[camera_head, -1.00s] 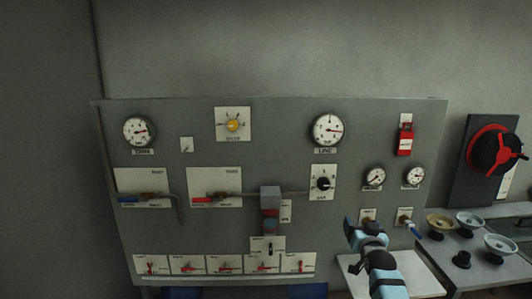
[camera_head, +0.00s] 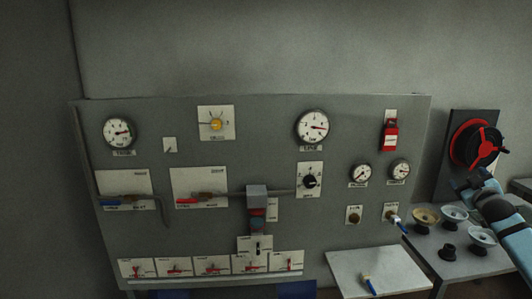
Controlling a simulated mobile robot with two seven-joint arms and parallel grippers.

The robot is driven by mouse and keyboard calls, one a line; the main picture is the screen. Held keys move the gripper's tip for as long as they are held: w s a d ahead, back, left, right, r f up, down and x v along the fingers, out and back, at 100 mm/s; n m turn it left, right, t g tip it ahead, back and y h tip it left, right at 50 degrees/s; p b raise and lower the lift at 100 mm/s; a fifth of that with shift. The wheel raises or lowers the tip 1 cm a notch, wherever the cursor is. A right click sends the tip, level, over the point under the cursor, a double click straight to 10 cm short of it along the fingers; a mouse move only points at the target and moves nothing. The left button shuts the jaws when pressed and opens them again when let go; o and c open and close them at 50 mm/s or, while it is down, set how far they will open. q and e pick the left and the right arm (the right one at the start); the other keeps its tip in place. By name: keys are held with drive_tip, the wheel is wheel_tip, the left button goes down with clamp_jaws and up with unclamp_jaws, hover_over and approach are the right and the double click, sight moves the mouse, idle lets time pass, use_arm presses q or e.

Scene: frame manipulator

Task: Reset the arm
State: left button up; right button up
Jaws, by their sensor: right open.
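My right arm comes in from the lower right, light blue and black. Its gripper (camera_head: 468,182) is open, with nothing seen between the fingers. It is in front of the right end of the scene, just below the red handwheel (camera_head: 478,146) in the picture. It is apart from the grey control panel (camera_head: 290,205). My left gripper is out of view.
A white side table (camera_head: 375,268) below the panel bears a small blue-handled object (camera_head: 369,284). A grey table at right holds several small bowl-like parts (camera_head: 425,216). A blue-handled valve (camera_head: 396,221) juts from the panel's lower right.

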drive_tip(key=s+a+f+n+g+y, duration=0.1)
drive_tip(key=s+a+f+y, duration=0.1)
drive_tip(key=s+a+f, duration=0.5)
drive_tip(key=s+a+f+g+y, duration=0.1)
drive_tip(key=s+a+f+g, duration=0.15)
drive_tip(key=a+f, duration=0.9)
drive_tip(key=s+a+f+n+g+y, duration=0.15)
drive_tip(key=s+a+f, duration=0.4)
drive_tip(key=f, duration=0.75)
drive_tip(key=s+a+f+m+y, duration=0.1)
drive_tip(key=s+a+f, duration=0.2)
drive_tip(key=s+a, duration=0.3)
drive_tip(key=s+a+f+m+g+y, duration=0.1)
drive_tip(key=s+a+f, duration=0.2)
drive_tip(key=s+a, duration=0.4)
drive_tip(key=s+a+f+m+g+y, duration=0.1)
drive_tip(key=s+a+f, duration=0.2)
drive_tip(key=s+a, duration=0.4)
drive_tip(key=s, duration=0.9)
drive_tip(key=shift+s+f, duration=0.25)
drive_tip(key=shift+s, duration=0.05)
drive_tip(key=shift+m+y, duration=0.25)
